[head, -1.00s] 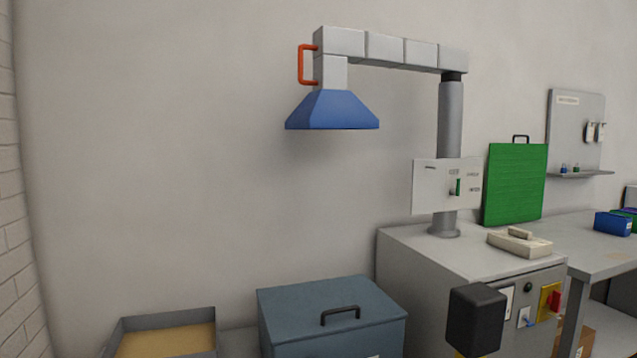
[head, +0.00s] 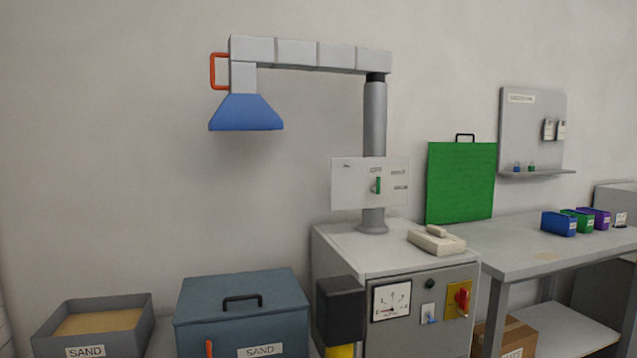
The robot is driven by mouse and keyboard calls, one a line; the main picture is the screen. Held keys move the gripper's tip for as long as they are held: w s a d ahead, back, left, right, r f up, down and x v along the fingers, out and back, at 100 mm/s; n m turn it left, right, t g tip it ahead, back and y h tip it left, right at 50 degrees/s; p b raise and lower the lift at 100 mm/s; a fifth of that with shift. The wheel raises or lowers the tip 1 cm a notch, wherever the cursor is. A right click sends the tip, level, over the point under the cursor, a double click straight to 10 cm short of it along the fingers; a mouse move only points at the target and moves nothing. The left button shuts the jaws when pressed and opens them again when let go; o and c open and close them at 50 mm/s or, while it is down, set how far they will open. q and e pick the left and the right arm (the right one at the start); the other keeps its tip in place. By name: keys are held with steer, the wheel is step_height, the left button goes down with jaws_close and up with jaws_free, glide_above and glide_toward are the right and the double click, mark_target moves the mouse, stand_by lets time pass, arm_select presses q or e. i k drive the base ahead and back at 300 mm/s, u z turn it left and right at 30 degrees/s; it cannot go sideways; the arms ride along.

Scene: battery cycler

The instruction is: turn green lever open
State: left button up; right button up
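The green lever (head: 378,185) is a small upright handle on a white panel (head: 345,184). The panel is fixed to the grey post (head: 375,120) of the extraction arm, and small labels are printed above and to the right of the lever. The lettering is too small to read surely. The lever stands vertical, with nothing touching it. Neither of my grippers shows in the head view.
The blue hood (head: 246,113) with a red handle (head: 218,71) hangs at the left. Below are a grey cabinet (head: 420,310) with a gauge and red switch, a blue sand box (head: 243,300), an open sand tray (head: 90,345) and a black block (head: 341,310). A bench (head: 510,260) stands right.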

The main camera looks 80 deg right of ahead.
mark_target(376, 189)
steer(key=k, duration=0.35)
steer(key=z, duration=1.35)
